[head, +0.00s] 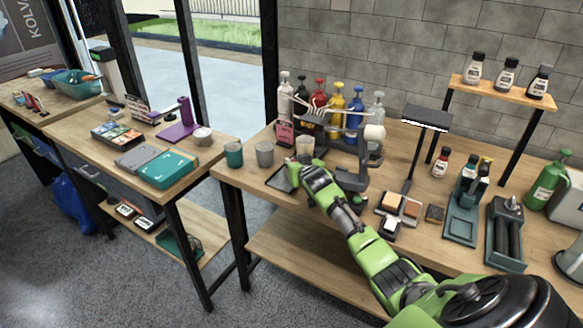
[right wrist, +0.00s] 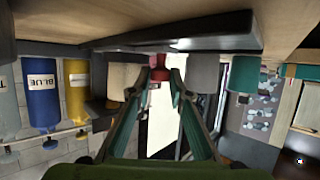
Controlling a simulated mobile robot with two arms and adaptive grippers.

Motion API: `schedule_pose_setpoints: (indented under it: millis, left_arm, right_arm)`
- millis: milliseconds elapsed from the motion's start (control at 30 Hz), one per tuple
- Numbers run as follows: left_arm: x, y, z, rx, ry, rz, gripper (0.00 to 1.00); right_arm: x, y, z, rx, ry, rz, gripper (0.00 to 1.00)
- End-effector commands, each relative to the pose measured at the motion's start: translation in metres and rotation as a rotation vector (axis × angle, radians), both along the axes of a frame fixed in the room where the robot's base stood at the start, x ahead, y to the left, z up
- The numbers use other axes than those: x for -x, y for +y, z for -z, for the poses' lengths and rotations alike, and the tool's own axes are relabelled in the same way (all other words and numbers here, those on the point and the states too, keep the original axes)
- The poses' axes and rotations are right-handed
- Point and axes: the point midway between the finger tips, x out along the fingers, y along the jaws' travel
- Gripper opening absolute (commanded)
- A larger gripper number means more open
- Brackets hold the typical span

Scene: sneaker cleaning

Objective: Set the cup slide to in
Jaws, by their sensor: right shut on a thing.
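The cup slide (head: 279,179) is a dark flat plate at the table's front edge, reaching out from the dispenser stand (head: 352,178). It also shows in the upside-down right wrist view as a dark slab (right wrist: 180,43). My right gripper (head: 295,168) is at the slide's right side and hides part of it. In the right wrist view, my right gripper (right wrist: 162,82) has its fingers on either side of a small red knob (right wrist: 159,67) at the slab and is shut on it. A pale cup (head: 305,147) stands just behind the gripper. My left gripper is not in view.
A teal cup (head: 234,154) and a grey cup (head: 265,154) stand left of the slide. Several pump bottles, among them a blue one (head: 355,118), stand behind the dispenser. The floor in front is clear.

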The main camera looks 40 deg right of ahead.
Motion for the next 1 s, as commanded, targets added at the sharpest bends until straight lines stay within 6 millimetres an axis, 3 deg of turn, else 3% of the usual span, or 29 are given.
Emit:
schedule_pose_setpoints:
  millis: [133,433,467,500,1000]
  left_arm:
    - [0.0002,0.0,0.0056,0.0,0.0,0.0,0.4]
    - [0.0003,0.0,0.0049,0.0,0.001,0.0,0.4]
    - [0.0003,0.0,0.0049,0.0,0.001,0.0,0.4]
    - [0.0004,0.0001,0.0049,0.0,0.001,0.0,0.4]
    - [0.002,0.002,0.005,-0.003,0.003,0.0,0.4]
  right_arm:
    - [-0.0059,-0.0151,-0.0008,0.001,-0.003,0.002,0.0]
    - [-0.0062,-0.0156,-0.0013,-0.001,-0.003,0.001,0.0]
    - [-0.0062,-0.0157,-0.0014,-0.001,-0.003,0.001,0.26]
    - [-0.0062,-0.0157,-0.0014,-0.001,-0.003,0.001,0.36]
    - [0.0001,-0.0135,-0.003,0.0,-0.002,0.001,0.36]
